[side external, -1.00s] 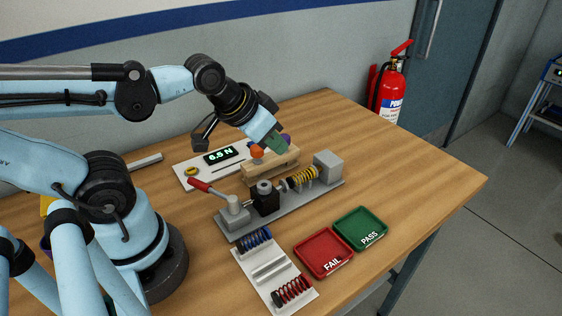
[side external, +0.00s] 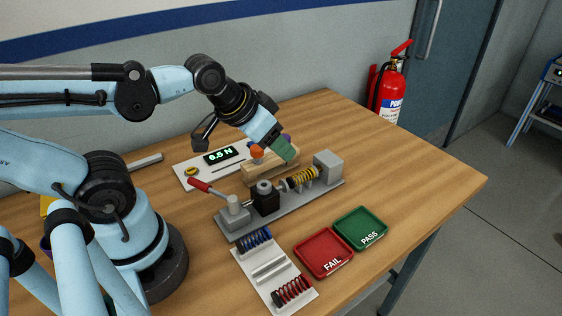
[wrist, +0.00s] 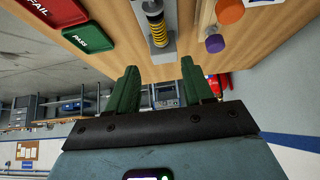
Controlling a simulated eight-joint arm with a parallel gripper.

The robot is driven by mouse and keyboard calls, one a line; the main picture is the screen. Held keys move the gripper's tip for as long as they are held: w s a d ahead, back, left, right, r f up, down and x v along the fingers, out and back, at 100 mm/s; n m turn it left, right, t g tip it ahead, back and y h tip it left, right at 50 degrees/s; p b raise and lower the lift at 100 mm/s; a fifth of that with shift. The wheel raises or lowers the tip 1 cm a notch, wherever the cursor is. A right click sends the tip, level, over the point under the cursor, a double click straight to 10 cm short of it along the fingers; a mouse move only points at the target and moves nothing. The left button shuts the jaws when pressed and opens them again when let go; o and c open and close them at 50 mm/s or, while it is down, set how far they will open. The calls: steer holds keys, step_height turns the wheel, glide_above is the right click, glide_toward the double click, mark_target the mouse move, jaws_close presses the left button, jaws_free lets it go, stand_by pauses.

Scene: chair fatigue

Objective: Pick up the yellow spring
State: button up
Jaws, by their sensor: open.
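The yellow spring (side external: 303,178) sits in the grey test fixture (side external: 222,226), between the fixture's black parts and its grey end block. It also shows in the wrist view (wrist: 157,29), at the top centre. My gripper (side external: 286,152) has green fingers and is above and behind the spring, near the wooden block. In the wrist view my gripper (wrist: 162,72) is open, with nothing between its fingers. The spring lies beyond the fingertips there, apart from them.
A wooden block (side external: 258,174) with an orange knob (side external: 257,152) stands behind the fixture. A red-handled lever (side external: 198,185) rises at its left. The red FAIL tray (side external: 322,250), green PASS tray (side external: 360,228) and a white spring rack (side external: 262,284) lie in front. The table's right end is clear.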

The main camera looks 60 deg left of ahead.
steer(key=shift+o, duration=0.3)
steer(key=g+h, duration=0.3)
glide_above(301, 172)
steer(key=s+a, duration=0.2)
steer(key=shift+f, duration=3.05)
steer(key=shift+w+d+f+n, duration=0.15)
steer(key=shift+w+d+f, duration=0.2)
steer(key=shift+f, duration=0.35)
steer(key=shift+w+d+f+n, duration=0.15)
steer(key=shift+w+d+f, duration=0.2)
steer(key=shift+f, duration=0.3)
steer(key=shift+x, duration=1)
jaws_close()
